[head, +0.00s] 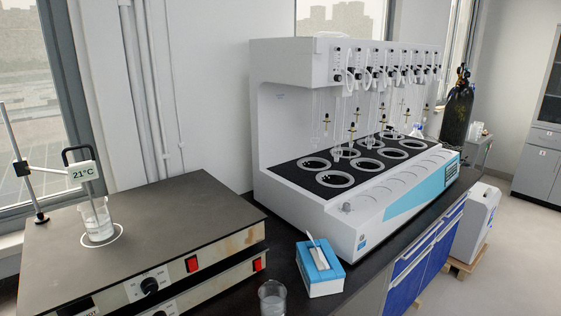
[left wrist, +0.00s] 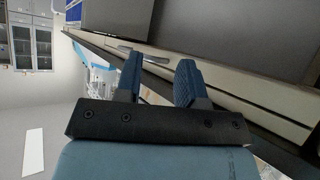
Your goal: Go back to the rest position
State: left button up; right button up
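My left gripper (left wrist: 158,82) shows in the left wrist view with its two blue fingers apart and nothing between them. Beyond the fingers are the bench edge and dark surfaces, seen turned on their side. Neither of my grippers shows in the head view, and my right gripper is in no view.
A hot plate (head: 150,225) at the left carries a beaker (head: 95,220) with a thermometer reading 21°C. A blue and white tissue box (head: 320,268) and a glass beaker (head: 272,298) stand near the front bench edge. A dark gas cylinder (head: 458,115) stands behind.

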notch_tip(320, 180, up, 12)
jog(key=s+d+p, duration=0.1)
jog(key=p, duration=1.3)
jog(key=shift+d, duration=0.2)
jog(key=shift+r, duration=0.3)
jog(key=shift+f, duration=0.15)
dwell(0.3)
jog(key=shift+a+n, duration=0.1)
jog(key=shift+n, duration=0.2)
dwell(0.6)
